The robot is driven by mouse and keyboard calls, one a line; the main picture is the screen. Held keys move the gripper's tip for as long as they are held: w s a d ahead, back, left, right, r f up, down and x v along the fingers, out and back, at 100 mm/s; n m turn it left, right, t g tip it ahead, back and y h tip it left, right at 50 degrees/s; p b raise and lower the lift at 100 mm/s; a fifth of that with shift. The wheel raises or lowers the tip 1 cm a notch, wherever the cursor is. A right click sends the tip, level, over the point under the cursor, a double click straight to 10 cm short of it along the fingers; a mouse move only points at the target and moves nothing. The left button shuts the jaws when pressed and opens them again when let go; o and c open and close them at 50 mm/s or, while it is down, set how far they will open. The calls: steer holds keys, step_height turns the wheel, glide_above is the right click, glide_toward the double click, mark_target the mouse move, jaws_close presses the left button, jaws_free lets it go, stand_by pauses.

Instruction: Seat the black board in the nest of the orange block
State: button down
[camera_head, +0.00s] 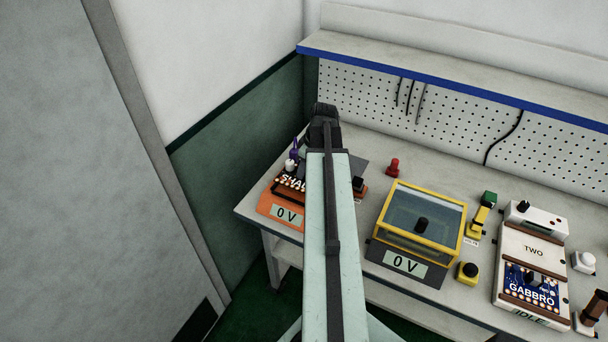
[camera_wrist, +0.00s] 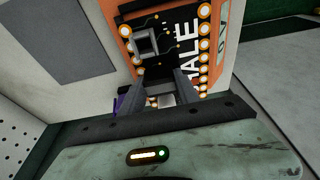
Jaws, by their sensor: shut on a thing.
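The black board (camera_wrist: 158,60), lettered SHALE, has round gold pads along its edges and a grey square part. It lies over the orange block (camera_wrist: 231,28) in the wrist view. In the head view the black board (camera_head: 286,186) and the orange block (camera_head: 268,206) show at the left of the bench, partly behind my arm. The head view hides my gripper.
Purple and white parts (camera_head: 293,154) stand just behind the block. A red button (camera_head: 393,166), a yellow-framed box (camera_head: 377,222) and a white unit (camera_head: 534,235) holding a blue GABBRO board (camera_head: 516,276) stand to the right. The perforated back wall (camera_head: 360,92) is close behind.

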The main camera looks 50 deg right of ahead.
steer(key=shift+f+b, duration=1.7)
steer(key=shift+f+b, duration=0.75)
steer(key=shift+b, duration=0.05)
stand_by(0.3)
steer(key=c, duration=0.8)
jaws_free()
steer(key=shift+r, duration=0.15)
steer(key=p+v, duration=0.7)
steer(key=p, duration=0.1)
steer(key=shift+r, duration=0.4)
steer(key=shift+f, duration=0.15)
